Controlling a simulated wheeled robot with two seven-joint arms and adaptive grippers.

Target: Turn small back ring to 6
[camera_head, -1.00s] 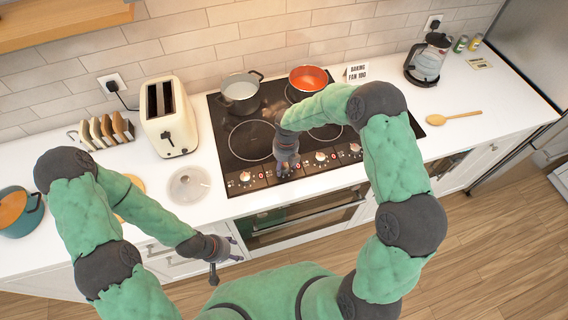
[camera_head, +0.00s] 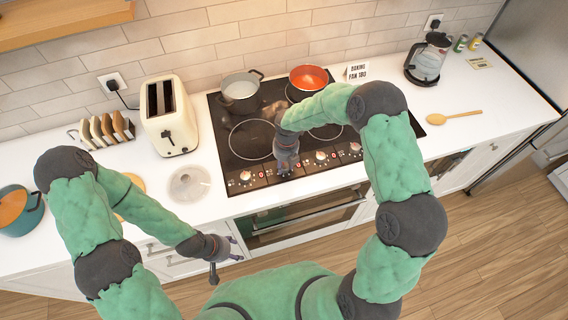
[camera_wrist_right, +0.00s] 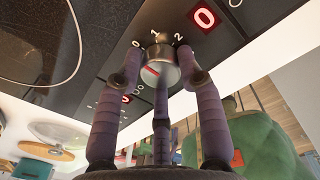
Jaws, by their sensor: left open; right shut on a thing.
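The cooktop (camera_head: 230,165) has a row of knobs along its front edge. My right gripper (camera_head: 286,168) is over the second knob from the left and hides it in the head view. In the right wrist view, its fingers (camera_wrist_right: 157,75) are shut around a silver knob (camera_wrist_right: 161,72) with a red mark. Digits 0, 1 and 2 are printed beside that knob. A red display (camera_wrist_right: 204,18) near it reads 0. My left gripper (camera_head: 232,250) is open and empty in front of the counter, away from the cooktop.
A grey pot (camera_head: 241,93) and an orange pot (camera_head: 308,79) stand on the back of the cooktop. A toaster (camera_head: 169,118) and a clear lid (camera_head: 189,184) are on its left. A kettle (camera_head: 428,62) and a wooden spoon (camera_head: 454,117) are on its right.

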